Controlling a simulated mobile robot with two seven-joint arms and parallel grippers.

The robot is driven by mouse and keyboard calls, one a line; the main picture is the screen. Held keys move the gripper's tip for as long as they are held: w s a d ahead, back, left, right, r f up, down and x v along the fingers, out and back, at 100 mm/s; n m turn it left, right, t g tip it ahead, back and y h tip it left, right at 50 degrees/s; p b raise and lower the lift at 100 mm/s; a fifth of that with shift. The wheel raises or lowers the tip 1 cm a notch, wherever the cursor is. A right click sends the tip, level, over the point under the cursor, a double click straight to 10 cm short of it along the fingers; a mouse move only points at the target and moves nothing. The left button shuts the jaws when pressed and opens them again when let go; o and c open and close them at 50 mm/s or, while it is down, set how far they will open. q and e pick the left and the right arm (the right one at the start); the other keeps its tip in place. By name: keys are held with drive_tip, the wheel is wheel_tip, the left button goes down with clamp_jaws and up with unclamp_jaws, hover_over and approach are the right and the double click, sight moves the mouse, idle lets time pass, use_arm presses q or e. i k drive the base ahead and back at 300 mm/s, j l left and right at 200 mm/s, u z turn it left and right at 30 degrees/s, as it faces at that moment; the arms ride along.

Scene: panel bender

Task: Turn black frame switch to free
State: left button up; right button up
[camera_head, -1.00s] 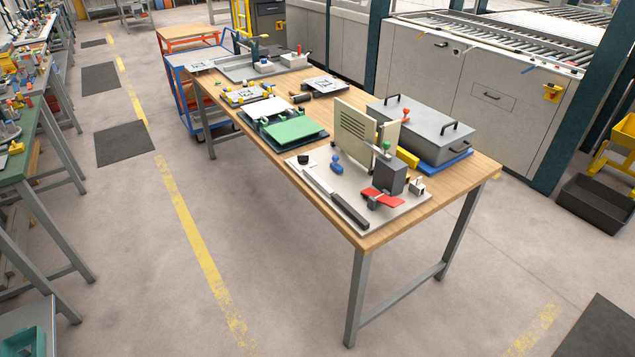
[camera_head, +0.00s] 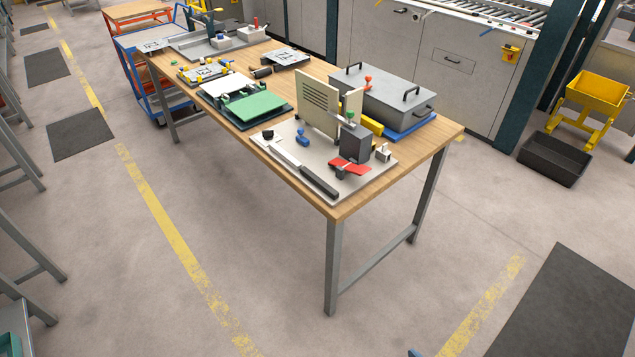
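A long wooden table (camera_head: 341,207) stands ahead of me. On it lies a black frame (camera_head: 243,117) with a green panel (camera_head: 256,106) and a white panel (camera_head: 221,88) on it. I cannot make out a switch on this frame or its setting. Nearer, a light grey plate (camera_head: 289,169) carries a small black knob (camera_head: 268,134), a blue toggle (camera_head: 302,138), a red lever (camera_head: 350,169) and a dark grey block (camera_head: 355,141). I cannot tell whether the black knob is the switch.
A grey lidded box (camera_head: 385,95) sits on the table's right side. A blue cart (camera_head: 130,65) stands beyond the far end. A yellow bin (camera_head: 598,92) and a black tray (camera_head: 553,160) are on the floor at right. The floor before the table is clear.

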sight(268, 135)
drive_tip(key=i+j, duration=0.7)
drive_tip(key=j, duration=0.2)
drive_tip(key=i+j, duration=0.35)
drive_tip(key=j, duration=0.15)
drive_tip(key=i+j+z, duration=0.1)
drive_tip(key=i+j, duration=0.25)
drive_tip(key=j, duration=0.1)
